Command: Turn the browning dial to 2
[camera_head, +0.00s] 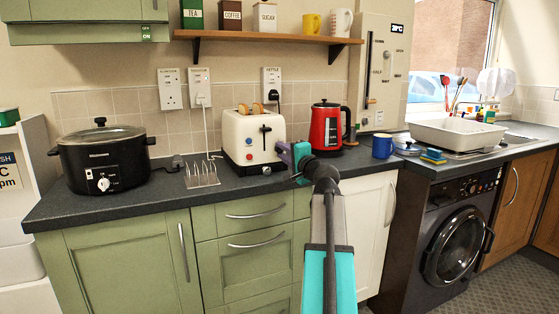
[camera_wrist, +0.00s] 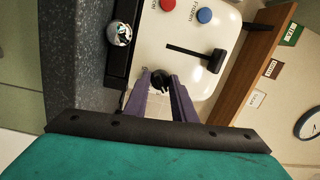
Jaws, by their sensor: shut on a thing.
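The cream toaster (camera_head: 240,133) stands on the dark worktop with bread in its top slots; its front also fills much of the wrist view (camera_wrist: 185,32). The small black browning dial (camera_wrist: 160,80) is on that front face, seen between my gripper's purple fingertips. My gripper (camera_wrist: 160,83) is shut on the dial. In the head view my gripper (camera_head: 287,152) reaches to the right part of the toaster's front and hides the dial there. The dial's marks and setting cannot be read. A black lever (camera_wrist: 195,57), a red button (camera_wrist: 167,5) and a blue button (camera_wrist: 204,15) are near the dial.
A red kettle (camera_head: 326,128) stands close right of the toaster. A wire rack (camera_head: 201,174) and a black slow cooker (camera_head: 104,158) are to its left. A wooden shelf (camera_head: 265,37) is above. A chrome knob (camera_wrist: 120,33) sits low on the toaster.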

